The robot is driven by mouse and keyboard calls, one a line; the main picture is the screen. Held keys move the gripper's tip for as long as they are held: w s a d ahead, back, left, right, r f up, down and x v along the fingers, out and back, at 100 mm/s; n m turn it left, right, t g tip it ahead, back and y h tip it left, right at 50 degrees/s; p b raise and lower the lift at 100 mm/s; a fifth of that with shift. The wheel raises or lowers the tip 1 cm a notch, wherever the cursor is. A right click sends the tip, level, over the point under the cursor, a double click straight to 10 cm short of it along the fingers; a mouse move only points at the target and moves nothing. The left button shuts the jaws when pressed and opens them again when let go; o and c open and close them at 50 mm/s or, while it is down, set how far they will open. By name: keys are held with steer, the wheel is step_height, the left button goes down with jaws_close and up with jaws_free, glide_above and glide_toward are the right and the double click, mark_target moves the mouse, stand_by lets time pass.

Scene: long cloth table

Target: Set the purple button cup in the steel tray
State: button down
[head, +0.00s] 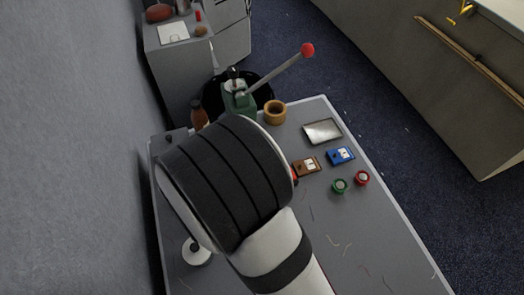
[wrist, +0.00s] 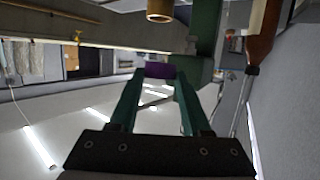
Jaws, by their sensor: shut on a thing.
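The steel tray (head: 323,131) lies empty near the far right of the table in the head view. In the wrist view my gripper (wrist: 159,78) is shut on the purple button cup (wrist: 160,70), which sits between the two green fingertips. In the head view the gripper and the cup are hidden behind my large dark-banded arm link. I cannot tell how high the cup is above the table.
A green press (head: 238,99) with a red-knobbed lever and a wooden ring (head: 275,112) stand at the far end. A brown box (head: 306,167), blue box (head: 341,155), green cup (head: 340,186) and red cup (head: 362,178) are near the tray. The front right is mostly clear.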

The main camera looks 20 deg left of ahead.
steer(key=w+d+f+n+g+y, duration=0.1)
steer(key=w+d+f+y, duration=0.15)
steer(key=w, duration=0.85)
steer(key=w+r+n+g+y, duration=0.55)
steer(key=w+r+n, duration=0.2)
steer(key=w, duration=0.45)
steer(key=s+d+f+n+g+y, duration=0.1)
steer(key=d+f+n+g, duration=0.25)
steer(key=d, duration=0.75)
steer(key=d+f+n+g+y, duration=0.15)
steer(key=d+f, duration=0.35)
steer(key=d, duration=0.7)
glide_above(328, 135)
step_height(328, 135, down, 7)
steer(key=shift+w+f, duration=0.1)
steer(key=shift+f, duration=0.05)
step_height(328, 135, down, 3)
steer(key=shift+f, duration=0.35)
steer(key=shift+f, duration=0.2)
